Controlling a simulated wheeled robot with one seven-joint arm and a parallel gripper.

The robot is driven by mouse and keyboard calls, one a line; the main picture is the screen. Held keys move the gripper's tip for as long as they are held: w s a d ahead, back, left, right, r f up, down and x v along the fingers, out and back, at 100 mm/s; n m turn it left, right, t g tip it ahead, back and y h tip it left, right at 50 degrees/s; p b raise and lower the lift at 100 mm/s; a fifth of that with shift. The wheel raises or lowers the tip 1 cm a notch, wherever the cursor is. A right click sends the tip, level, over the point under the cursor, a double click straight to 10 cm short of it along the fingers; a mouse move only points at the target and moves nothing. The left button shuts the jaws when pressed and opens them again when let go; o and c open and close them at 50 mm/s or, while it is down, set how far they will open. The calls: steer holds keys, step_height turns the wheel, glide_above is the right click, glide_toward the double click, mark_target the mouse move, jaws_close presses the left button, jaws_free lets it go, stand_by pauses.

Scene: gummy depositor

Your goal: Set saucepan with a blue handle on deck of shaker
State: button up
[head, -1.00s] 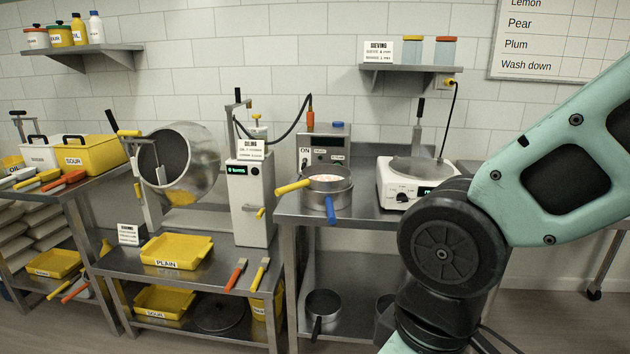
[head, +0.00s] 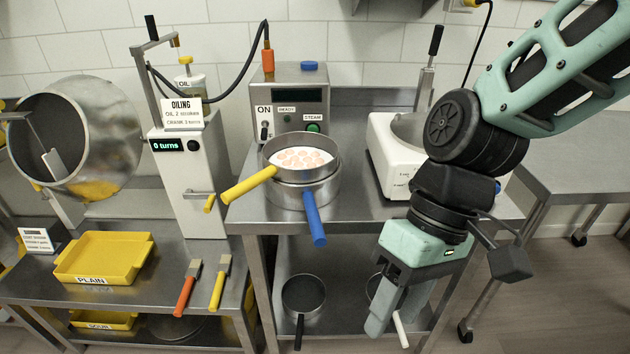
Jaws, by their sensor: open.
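The blue-handled saucepan (head: 298,198) stands on the steel table. Its blue handle (head: 314,219) points toward the front edge. A yellow-handled pan (head: 267,154) holding pale pink pieces sits stacked on top of it, so the saucepan's inside is hidden. The shaker (head: 386,165) is the white machine to the right, with a round grey deck (head: 408,124) partly hidden behind my arm. My gripper (head: 393,312) is open and empty, pointing down in front of the table's front edge, right of and below the saucepan.
A control box (head: 290,100) stands behind the pans, and the white oiling machine (head: 190,185) is to the left. Dark pans, one black-handled (head: 303,292), stand on the lower shelf. A yellow tray (head: 104,257) and two brushes lie on the left table.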

steer(key=w+a+m+t+y+b, duration=0.1)
steer(key=w+m+t+y+b, duration=0.4)
steer(key=w+y, duration=1.2)
steer(key=m+t+h+p, duration=0.1)
steer(key=m+h+p, duration=0.15)
steer(key=h, duration=0.25)
glide_toward(314, 222)
steer(key=w+a+f, duration=0.1)
steer(key=a+f, duration=0.1)
steer(key=a, duration=0.2)
steer(key=shift+n, duration=0.35)
steer(key=shift+p+x, duration=1)
steer(key=shift+x, duration=1.95)
steer(key=shift+w, duration=0.15)
jaws_close()
steer(key=shift+r, duration=0.1)
